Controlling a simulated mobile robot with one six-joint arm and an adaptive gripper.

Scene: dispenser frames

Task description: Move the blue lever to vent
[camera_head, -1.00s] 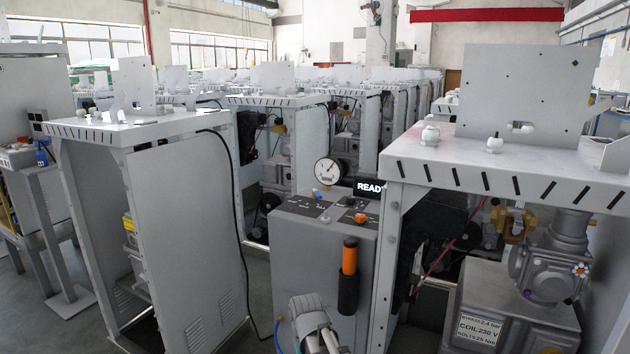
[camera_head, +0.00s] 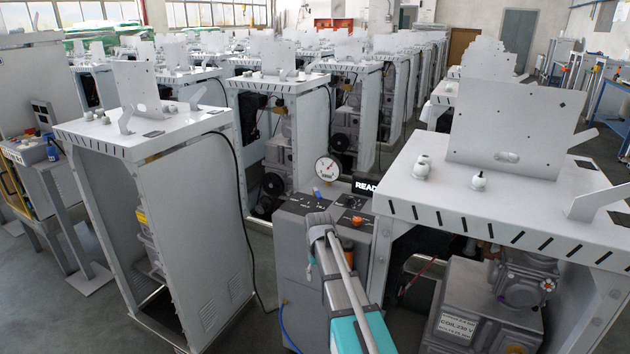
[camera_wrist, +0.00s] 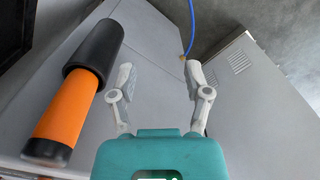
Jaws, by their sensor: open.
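The small blue lever (camera_head: 318,191) is on the sloped top panel of the grey dispenser cabinet (camera_head: 293,232), left of an orange knob (camera_head: 357,220). The panel's labels are too small to read. My gripper (camera_wrist: 158,67) is open, with nothing between its fingers, in the wrist view. It is in front of the cabinet, below the panel and apart from the lever. The lever is not in the wrist view. In the head view my arm covers part of the cabinet front and most of the gripper.
An orange and black cylinder (camera_wrist: 78,100) is on the cabinet front, left of my gripper. A round gauge (camera_head: 327,168) and a READY display (camera_head: 368,187) stand behind the panel. Grey frames (camera_head: 190,225) flank the cabinet. A blue hose (camera_wrist: 190,25) runs nearby.

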